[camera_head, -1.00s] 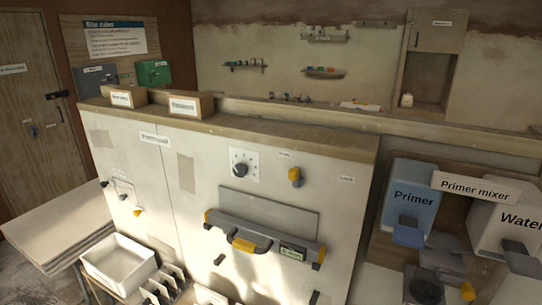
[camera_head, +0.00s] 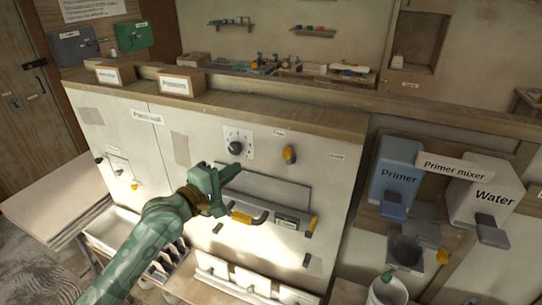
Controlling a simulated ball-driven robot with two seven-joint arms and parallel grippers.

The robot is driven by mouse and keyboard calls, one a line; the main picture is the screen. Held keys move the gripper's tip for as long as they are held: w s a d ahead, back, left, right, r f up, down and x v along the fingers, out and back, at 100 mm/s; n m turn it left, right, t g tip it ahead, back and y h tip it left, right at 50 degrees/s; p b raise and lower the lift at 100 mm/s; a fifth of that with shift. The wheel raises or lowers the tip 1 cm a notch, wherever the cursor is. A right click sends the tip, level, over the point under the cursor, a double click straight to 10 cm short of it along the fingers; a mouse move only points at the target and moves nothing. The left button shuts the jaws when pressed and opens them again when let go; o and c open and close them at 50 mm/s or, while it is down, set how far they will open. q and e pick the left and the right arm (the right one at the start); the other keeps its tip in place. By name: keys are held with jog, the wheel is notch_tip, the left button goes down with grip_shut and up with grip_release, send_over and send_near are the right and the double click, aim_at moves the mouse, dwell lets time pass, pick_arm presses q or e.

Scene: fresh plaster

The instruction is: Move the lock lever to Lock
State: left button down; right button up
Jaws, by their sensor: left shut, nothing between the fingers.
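The lock lever (camera_head: 289,154) is a short yellow handle on a dark base, on the upper right of the pale panel (camera_head: 180,205). It stands roughly upright below a small label (camera_head: 279,133) that is too small to read surely. The Lock label (camera_head: 338,156) is to its right. My left gripper (camera_head: 238,169) is green, shut and empty, in front of the panel to the left of the lever and lower. It appears apart from the lever and covers the left part of the grey bar with yellow grips. My right gripper is not in view.
A black dial (camera_head: 235,148) sits left of the lever. The grey bar (camera_head: 305,232) with yellow grips is below. A wooden ledge (camera_head: 270,118) tops the panel. The primer mixer (camera_head: 398,165) stands at the right. The panel around the lever is clear.

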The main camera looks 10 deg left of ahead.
aim_at(289, 156)
pick_arm(q)
jog(key=shift+w, duration=0.1)
jog(key=w+d+p, duration=0.2)
jog(key=w+d, duration=0.6)
dwell(0.4)
jog(key=shift+w, duration=0.1)
